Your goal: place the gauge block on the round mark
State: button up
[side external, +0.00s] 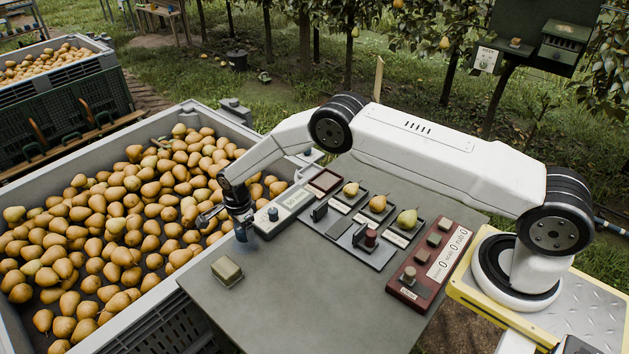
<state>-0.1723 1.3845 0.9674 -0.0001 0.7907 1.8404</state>
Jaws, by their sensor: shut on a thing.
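My gripper (240,232) is at the left edge of the grey table, above its surface and close to the pear bin. It is shut on a small, dark bluish piece, apparently the gauge block (241,236). The fingers hide most of it, and its shape is too small to make out. I cannot make out the round mark in this view; it may be hidden by the arm or the gripper.
A beige block (227,270) lies on the table's front left. The pear bin (110,338) borders the left. The front middle table (300,300) is clear.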

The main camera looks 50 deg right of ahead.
aim_at(244, 236)
jog(key=shift+w, duration=0.1)
jog(key=shift+w+f, duration=0.2)
jog(key=shift+f, duration=1.65)
jog(key=shift+f, duration=0.1)
jog(key=o, duration=1.3)
jog(key=shift+o, duration=0.2)
notch_tip(244, 236, up, 12)
jog(key=shift+f, duration=0.1)
jog(key=shift+r, duration=0.2)
